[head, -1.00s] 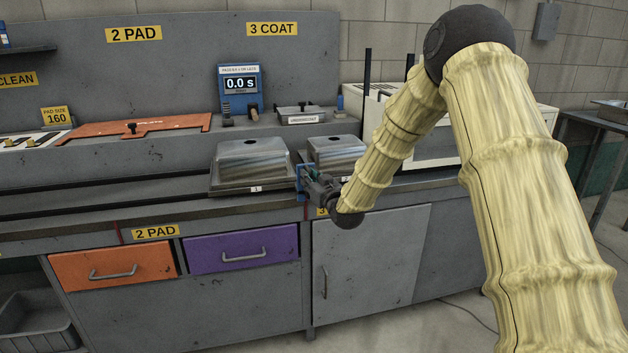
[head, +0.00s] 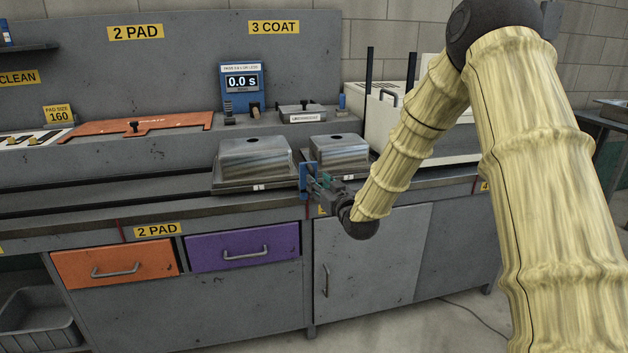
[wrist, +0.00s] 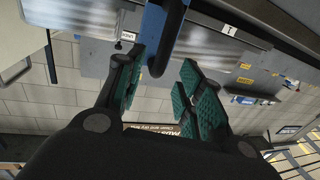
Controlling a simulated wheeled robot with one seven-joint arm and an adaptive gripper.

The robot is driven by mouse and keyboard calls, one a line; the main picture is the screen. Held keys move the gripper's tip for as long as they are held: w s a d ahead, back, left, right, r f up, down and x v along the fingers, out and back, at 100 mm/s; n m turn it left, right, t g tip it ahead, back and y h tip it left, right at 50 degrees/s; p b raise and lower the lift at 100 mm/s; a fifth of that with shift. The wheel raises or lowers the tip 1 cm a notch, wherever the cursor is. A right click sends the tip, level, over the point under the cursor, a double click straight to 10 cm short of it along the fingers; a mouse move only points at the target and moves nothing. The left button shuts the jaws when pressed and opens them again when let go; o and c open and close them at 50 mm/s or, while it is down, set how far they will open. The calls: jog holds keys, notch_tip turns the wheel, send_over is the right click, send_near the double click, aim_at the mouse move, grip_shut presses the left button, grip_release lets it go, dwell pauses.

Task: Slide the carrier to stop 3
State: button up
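The carrier (head: 225,185) is a low dark tray on the bench rail, holding an upturned steel basin (head: 256,158). A blue upright handle (head: 305,178) stands at its right end, close to the red mark on the bench edge below. My gripper (head: 318,183) is at this handle, and its wrist hides most of the yellow stop label there. In the wrist view my gripper (wrist: 162,88) has its teal-padded fingers apart.
A second steel basin (head: 340,152) stands just right of the handle. A white machine (head: 425,130) with dark posts is further right. A timer (head: 241,85) reads 0.0 s. An orange lid (head: 140,126) lies on the back ledge. The rail left of the carrier is clear.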

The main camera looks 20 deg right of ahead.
jog(key=s, duration=0.6)
jog(key=shift+s+d, duration=0.15)
jog(key=shift+s, duration=0.15)
